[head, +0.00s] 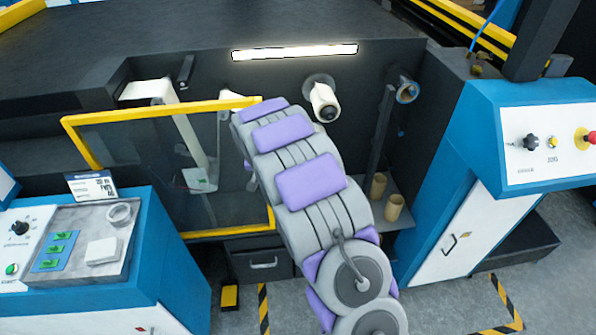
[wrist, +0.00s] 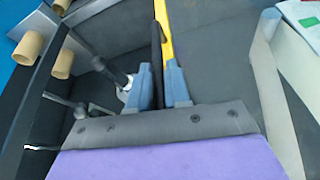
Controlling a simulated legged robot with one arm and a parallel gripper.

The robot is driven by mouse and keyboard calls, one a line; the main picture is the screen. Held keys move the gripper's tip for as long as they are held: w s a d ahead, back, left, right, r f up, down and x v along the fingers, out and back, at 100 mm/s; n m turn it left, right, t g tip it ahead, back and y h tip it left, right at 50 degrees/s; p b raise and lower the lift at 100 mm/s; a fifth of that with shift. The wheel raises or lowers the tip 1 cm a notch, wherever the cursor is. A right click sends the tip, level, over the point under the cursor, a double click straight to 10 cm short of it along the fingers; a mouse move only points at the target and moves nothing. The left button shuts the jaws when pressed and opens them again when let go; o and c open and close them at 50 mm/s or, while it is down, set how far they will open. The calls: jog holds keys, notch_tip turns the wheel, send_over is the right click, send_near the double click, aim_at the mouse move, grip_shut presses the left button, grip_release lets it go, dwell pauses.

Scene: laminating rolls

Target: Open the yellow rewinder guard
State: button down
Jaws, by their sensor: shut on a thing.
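The yellow rewinder guard (head: 165,108) is a yellow frame around a clear panel, seen left of my arm in the head view. It stands in front of the dark rewinder recess, and its right side is partly hidden by my arm. In the wrist view my gripper (wrist: 160,72) has its two blue-grey fingers on either side of the guard's yellow edge bar (wrist: 164,25), with a dark strip beside it. The gripper is shut on this edge. In the head view my arm hides the fingers.
A white roller (head: 323,102) sticks out of the recess wall. Cardboard cores (head: 394,207) stand on a shelf at right. A blue control console (head: 95,240) is at lower left, and a blue cabinet (head: 440,225) bounds the right. Grey floor with hazard tape lies below.

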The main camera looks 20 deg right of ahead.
aim_at(238, 175)
jog(key=shift+w+a+b, duration=0.1)
jog(key=shift+w+a, duration=0.25)
jog(key=shift+a, duration=1)
jog(key=shift+w+a+b, duration=0.1)
jog(key=shift+w+a, duration=0.25)
jog(key=shift+a, duration=1.05)
jog(key=shift+w+a+b, duration=0.1)
jog(key=shift+w+a, duration=0.25)
jog(key=shift+a, duration=1)
jog(key=shift+a, duration=0.15)
jog(key=shift+w+a, duration=0.1)
jog(key=shift+a, duration=0.2)
jog(key=c, duration=1.3)
grip_release()
jog(key=shift+w+a+f, duration=0.1)
jog(key=shift+o, duration=0.7)
jog(key=shift+d, duration=0.35)
jog(key=p+v, duration=0.2)
jog(key=v, duration=1.5)
jog(key=shift+a+r, duration=0.2)
jog(key=shift+s, duration=0.2)
